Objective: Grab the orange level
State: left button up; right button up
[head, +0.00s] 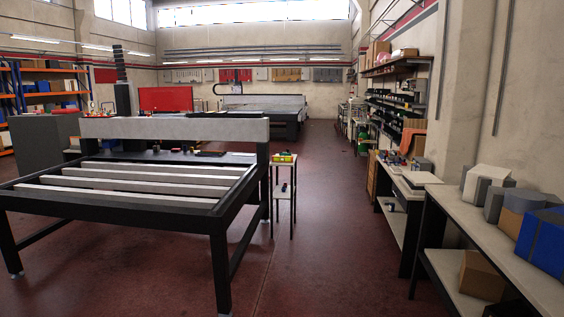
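A small bright item (284,157), yellow-green with some red or orange on it, lies on top of a narrow stand (284,165) beside the right end of the big grid table. It may be the level, but it is too small to tell for sure. A small dark item (284,188) lies on the stand's lower shelf. Neither of my grippers is in view.
The black-framed grid table (130,203) with pale slats fills the left front. A workbench (505,205) with grey, brown and blue blocks runs along the right wall. The dark red floor (325,235) between stand and bench is clear.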

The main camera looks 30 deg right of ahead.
aim_at(275, 157)
jog(key=i+l+z, duration=0.3)
jog(key=i+l, duration=0.15)
jog(key=i+l+z, duration=0.35)
jog(key=i, duration=0.2)
jog(key=i+l+z, duration=0.1)
jog(key=i+z, duration=0.2)
jog(key=i, duration=0.2)
jog(key=i+z, duration=0.3)
jog(key=i, duration=0.25)
jog(key=i+l, duration=0.15)
jog(key=i, duration=2.25)
jog(key=i+u, duration=0.35)
jog(key=i+l+u, duration=0.2)
jog(key=i+u, duration=0.15)
jog(key=i+l+u, duration=1.25)
jog(key=l+u, duration=0.2)
jog(key=l, duration=0.2)
jog(key=i+l+u, duration=0.15)
jog(key=l+u, duration=0.2)
jog(key=l, duration=0.2)
jog(key=l+u, duration=0.35)
jog(key=l, duration=0.25)
jog(key=i, duration=0.05)
